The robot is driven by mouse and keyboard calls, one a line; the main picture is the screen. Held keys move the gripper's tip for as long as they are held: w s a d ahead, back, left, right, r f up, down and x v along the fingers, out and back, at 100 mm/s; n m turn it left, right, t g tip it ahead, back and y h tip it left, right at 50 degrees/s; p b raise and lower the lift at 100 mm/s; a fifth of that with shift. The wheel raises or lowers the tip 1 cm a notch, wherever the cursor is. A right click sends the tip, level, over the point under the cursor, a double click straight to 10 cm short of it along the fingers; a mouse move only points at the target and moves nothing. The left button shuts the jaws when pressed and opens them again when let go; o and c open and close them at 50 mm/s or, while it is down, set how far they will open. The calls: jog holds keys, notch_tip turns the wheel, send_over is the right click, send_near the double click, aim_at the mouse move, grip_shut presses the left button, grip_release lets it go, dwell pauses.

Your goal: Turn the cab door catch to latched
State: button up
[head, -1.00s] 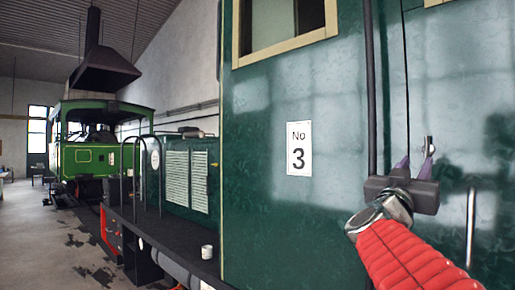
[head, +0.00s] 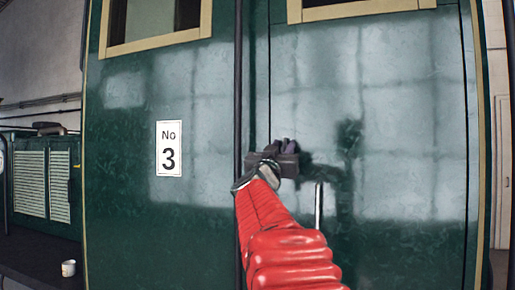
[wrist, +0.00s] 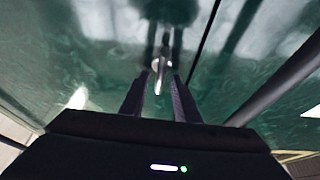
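The cab door (head: 400,130) is dark green and appears closed. Its catch (wrist: 160,70) is a small silver lever on a round mount in the wrist view, with the lever running up and down in the picture. My gripper (wrist: 160,98) has its two dark fingers apart, one on each side of the lever, with a gap showing between them. I cannot tell whether a finger touches the lever. In the head view my gripper (head: 287,147) is against the door area and hides the catch.
A vertical silver handle (head: 318,205) is on the door just below right of my gripper. A dark vertical rail (head: 238,110) stands left of the door. A "No 3" plate (head: 169,148) is on the cab side. A white mug (head: 68,268) stands at lower left.

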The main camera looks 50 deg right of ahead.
jog(key=shift+d, duration=0.15)
grip_shut()
dwell(0.4)
